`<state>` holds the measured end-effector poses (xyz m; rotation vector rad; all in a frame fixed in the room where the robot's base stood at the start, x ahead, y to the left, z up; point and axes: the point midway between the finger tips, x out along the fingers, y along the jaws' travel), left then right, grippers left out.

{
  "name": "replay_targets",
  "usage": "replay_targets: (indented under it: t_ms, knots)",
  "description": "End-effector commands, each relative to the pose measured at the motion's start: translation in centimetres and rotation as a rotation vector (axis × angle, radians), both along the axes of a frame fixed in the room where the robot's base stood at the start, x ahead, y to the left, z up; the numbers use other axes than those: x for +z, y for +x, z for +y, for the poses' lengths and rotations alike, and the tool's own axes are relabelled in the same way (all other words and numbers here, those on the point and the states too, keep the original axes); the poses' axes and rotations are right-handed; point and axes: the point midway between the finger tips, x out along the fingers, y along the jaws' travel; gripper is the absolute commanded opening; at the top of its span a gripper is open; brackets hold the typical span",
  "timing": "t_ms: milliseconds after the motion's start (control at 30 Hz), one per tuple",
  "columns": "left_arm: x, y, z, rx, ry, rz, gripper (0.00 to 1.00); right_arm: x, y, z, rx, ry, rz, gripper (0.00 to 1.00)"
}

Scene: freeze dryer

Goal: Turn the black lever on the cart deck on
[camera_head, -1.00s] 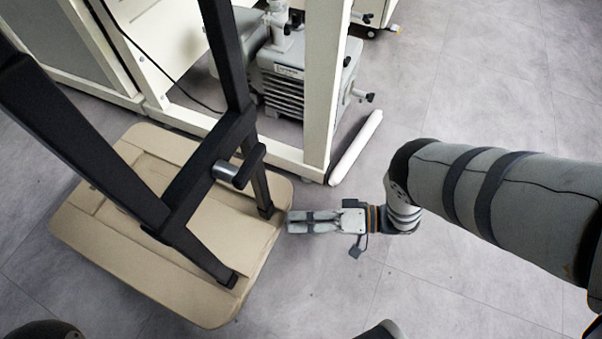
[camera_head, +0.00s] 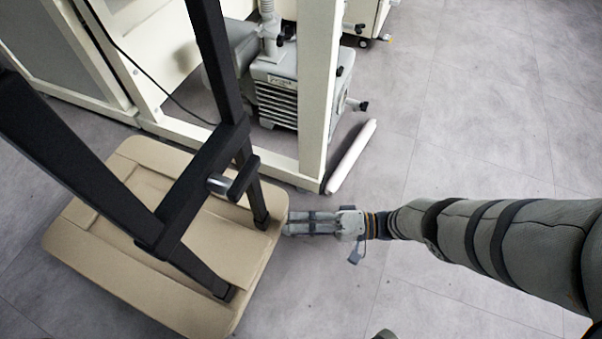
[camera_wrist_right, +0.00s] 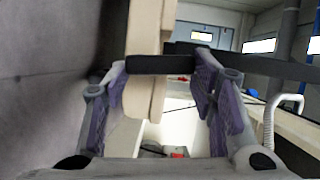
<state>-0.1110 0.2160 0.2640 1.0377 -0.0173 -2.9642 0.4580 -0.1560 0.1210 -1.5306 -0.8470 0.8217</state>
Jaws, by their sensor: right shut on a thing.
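The cart has a tan deck (camera_head: 120,255) low over the floor, with a black frame (camera_head: 185,190) standing on it. My right gripper (camera_head: 290,222) is at the deck's right edge, fingers pointing left. In the right wrist view, a short black bar, which looks like the lever (camera_wrist_right: 160,64), spans the space between the finger pads of my right gripper (camera_wrist_right: 162,90). The gripper is shut on it. The tan edge of the deck (camera_wrist_right: 146,100) stands behind the bar. In the head view the lever cannot be made out at the fingertips. My left gripper is not in view.
A black grip (camera_head: 243,178) on a silver stub sits on the cart frame above the deck. A cream rack (camera_head: 318,100) with a grey pump (camera_head: 275,85) stands behind. A white bar (camera_head: 352,155) lies near the rack's foot. The floor (camera_head: 470,130) to the right is open.

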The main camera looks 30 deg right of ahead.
Motion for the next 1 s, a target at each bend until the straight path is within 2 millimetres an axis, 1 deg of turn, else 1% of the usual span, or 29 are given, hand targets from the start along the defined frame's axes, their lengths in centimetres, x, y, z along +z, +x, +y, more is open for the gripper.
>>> replay_targets:
  t_ms: [367,400,467,1000]
  knots:
    - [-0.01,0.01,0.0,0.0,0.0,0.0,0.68,-0.02,-0.1,0.13,0.003,0.003,0.003,0.24]
    - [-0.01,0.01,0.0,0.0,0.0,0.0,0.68,-0.02,-0.1,0.13,0.003,0.003,0.003,0.58]
    - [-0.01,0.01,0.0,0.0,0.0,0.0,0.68,-0.01,-0.09,0.11,0.003,0.003,0.003,0.72]
    - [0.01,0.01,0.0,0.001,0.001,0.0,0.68,0.02,0.01,0.05,0.0,-0.005,-0.004,0.72]
